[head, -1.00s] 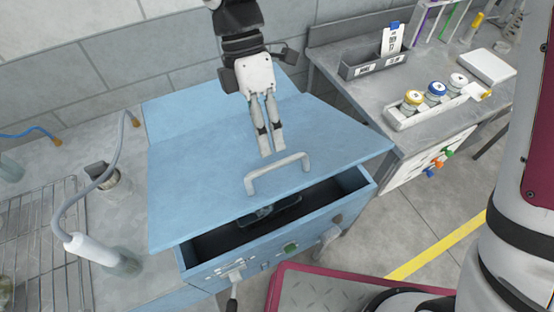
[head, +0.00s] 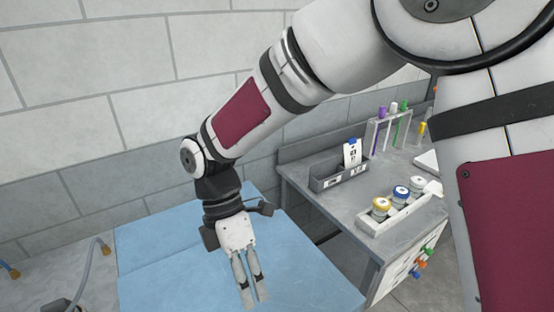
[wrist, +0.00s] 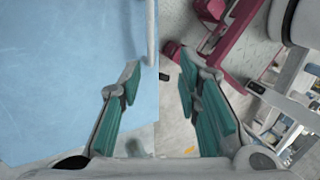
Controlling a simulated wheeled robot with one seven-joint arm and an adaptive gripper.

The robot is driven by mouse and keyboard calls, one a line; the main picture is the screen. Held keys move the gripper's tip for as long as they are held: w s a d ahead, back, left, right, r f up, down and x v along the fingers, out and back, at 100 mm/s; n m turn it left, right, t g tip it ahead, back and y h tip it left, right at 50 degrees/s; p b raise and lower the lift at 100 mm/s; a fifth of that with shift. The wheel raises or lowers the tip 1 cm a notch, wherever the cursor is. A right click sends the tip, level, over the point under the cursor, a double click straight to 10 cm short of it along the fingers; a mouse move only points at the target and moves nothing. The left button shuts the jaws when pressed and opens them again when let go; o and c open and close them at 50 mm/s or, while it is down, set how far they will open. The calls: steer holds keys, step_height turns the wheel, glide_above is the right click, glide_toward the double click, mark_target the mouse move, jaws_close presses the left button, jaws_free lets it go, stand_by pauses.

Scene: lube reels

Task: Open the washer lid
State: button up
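The washer lid (head: 300,270) is a flat light-blue panel at the bottom of the head view; its front edge and handle are cut off there. In the wrist view the lid (wrist: 65,80) fills the left half, ending in a straight edge near the middle. Its pale handle (wrist: 151,32) shows at the top along that edge. My gripper (head: 255,300) is over the lid in the head view, fingers pointing down. In the wrist view my gripper (wrist: 160,75) has its two fingers apart with nothing between them. The washer's opening is out of view.
Right of the washer is a grey bench (head: 320,205) with a grey bin (head: 335,172), a tray of capped jars (head: 400,205) and a tube rack (head: 390,130). A grey hose (head: 88,265) stands at the left. A tiled wall is behind.

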steer(key=w+d+r+m+t+y, duration=0.2)
steer(key=w+d+r+m+t, duration=0.15)
steer(key=d+r+m, duration=0.85)
steer(key=s+d+r+m+t+y, duration=0.1)
steer(key=s+d+r+m+t, duration=0.25)
steer(key=d+m, duration=0.35)
steer(key=s+d+r+m+t, duration=0.2)
steer(key=s+d+m+t, duration=0.15)
steer(key=d+m, duration=0.35)
steer(key=w+a+f+n+g+b, duration=0.1)
steer(key=w+a+f+n+g, duration=0.2)
steer(key=a+n, duration=0.35)
steer(key=w+a+f+n+g+b, duration=0.2)
steer(key=a+f+n, duration=0.25)
steer(key=n, duration=0.35)
steer(key=s+a+f+n+g+h, duration=0.1)
steer(key=s+a+f+n+g, duration=0.2)
steer(key=a+f+n, duration=0.85)
steer(key=f, duration=0.3)
steer(key=s+f, duration=0.1)
steer(key=f, duration=0.3)
steer(key=s+f, duration=0.1)
steer(key=f, duration=0.2)
steer(key=shift+f, duration=0.4)
